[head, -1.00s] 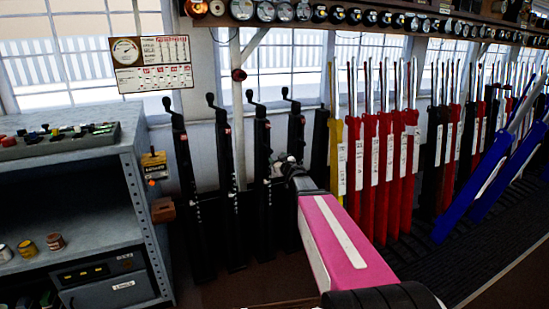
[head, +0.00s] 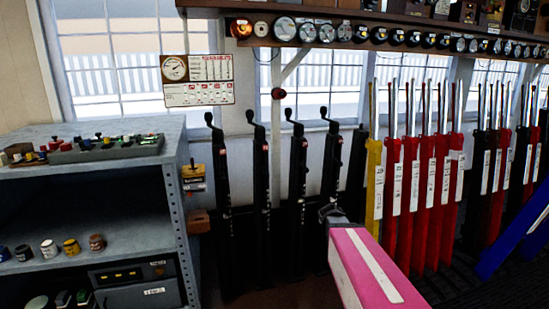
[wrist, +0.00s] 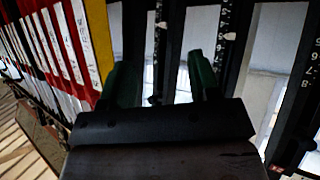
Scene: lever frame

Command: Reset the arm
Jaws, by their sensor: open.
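My arm reaches forward in the head view as a pink link with a white stripe. My gripper (head: 328,211) is at its far end, small and partly hidden by the link, in front of the black levers. In the wrist view my gripper (wrist: 158,85) shows two green fingers spread apart with nothing between them. Beyond the fingers stand black levers with white number scales (wrist: 222,35). In the head view several black levers with crank handles (head: 298,170) stand upright in a row. A yellow lever (head: 373,190) and several red levers (head: 410,200) stand to their right.
A grey shelf unit (head: 178,200) with small pots and a box stands at left. A shelf of round dials (head: 285,29) runs above the levers. Blue levers (head: 515,235) lean out at the right. Dark floor shows below the black levers.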

